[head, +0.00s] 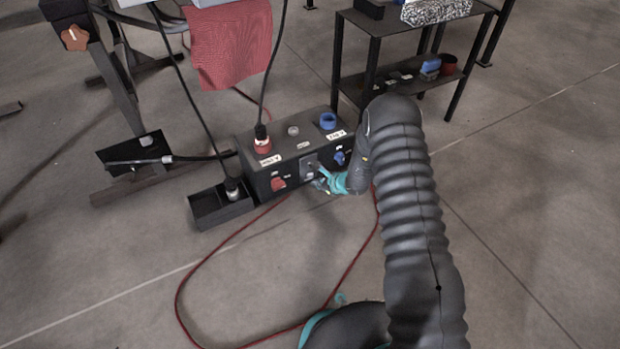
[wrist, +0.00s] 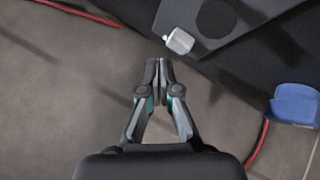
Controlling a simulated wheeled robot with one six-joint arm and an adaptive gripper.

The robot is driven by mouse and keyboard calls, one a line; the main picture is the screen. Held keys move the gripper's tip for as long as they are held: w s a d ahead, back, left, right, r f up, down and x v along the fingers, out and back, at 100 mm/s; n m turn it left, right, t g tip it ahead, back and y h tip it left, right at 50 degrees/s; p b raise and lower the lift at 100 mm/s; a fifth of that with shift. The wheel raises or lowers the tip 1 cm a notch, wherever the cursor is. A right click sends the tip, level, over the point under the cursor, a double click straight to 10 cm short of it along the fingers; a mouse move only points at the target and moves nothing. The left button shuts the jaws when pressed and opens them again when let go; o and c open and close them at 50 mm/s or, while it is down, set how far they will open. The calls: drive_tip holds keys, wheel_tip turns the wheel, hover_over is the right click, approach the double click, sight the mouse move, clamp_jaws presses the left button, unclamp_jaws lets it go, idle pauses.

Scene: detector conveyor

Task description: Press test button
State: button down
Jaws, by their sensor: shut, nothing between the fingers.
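A black control box (head: 300,146) sits on the floor, with controls on its top and front. On its front a grey plate (head: 311,163) carries small parts; in the wrist view this plate (wrist: 250,14) has a dark round spot and a small white block-shaped control (wrist: 180,41). I cannot read a label that marks the test button. My gripper (head: 319,183) is at the box's front, just below the plate. In the wrist view its fingertips (wrist: 158,64) are together and empty, a little left of and below the white control in the picture. I see no clear contact.
A red knob (head: 278,184) and a blue knob (head: 339,157) flank the plate. Cables rise from the red connector (head: 262,140) and from a black tray (head: 222,205) beside the box. A red cable (head: 182,283) loops over the floor. A shelf table (head: 403,75) stands behind.

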drive_tip(key=shift+w, duration=0.1)
drive_tip(key=shift+w+a+b, duration=0.2)
drive_tip(key=shift+w+b, duration=0.15)
drive_tip(key=shift+b, duration=0.1)
drive_tip(key=shift+w+a, duration=0.3)
drive_tip(key=shift+w, duration=0.1)
idle(0.8)
idle(0.3)
drive_tip(key=shift+s+d, duration=0.5)
drive_tip(key=shift+s, duration=0.25)
drive_tip(key=shift+s, duration=0.1)
drive_tip(key=shift+s+d, duration=0.75)
drive_tip(key=shift+s, duration=0.25)
drive_tip(key=shift+s+d, duration=0.7)
drive_tip(key=shift+s, duration=0.3)
